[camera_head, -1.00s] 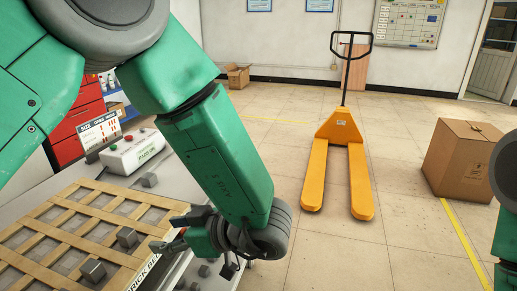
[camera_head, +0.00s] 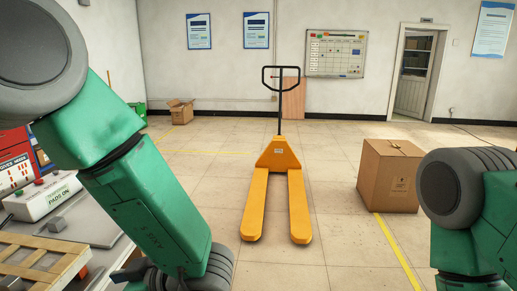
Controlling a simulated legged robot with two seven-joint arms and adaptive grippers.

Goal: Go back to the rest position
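My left arm (camera_head: 150,215) comes in from the left and reaches down to the bottom edge of the head view. Its wrist is at the bottom, and a small dark part of the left gripper (camera_head: 130,272) shows beside it. The fingertips are hidden or cut off, so I cannot see whether it is open. My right arm (camera_head: 455,200) shows at the right edge, bent, with its gripper out of view. No held object is visible.
A work table at lower left carries a wooden grid tray (camera_head: 42,263) and a white control box (camera_head: 42,197). An orange pallet jack (camera_head: 278,160) stands on the open floor ahead. A cardboard box (camera_head: 390,178) stands at right; a smaller box (camera_head: 180,110) is by the wall.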

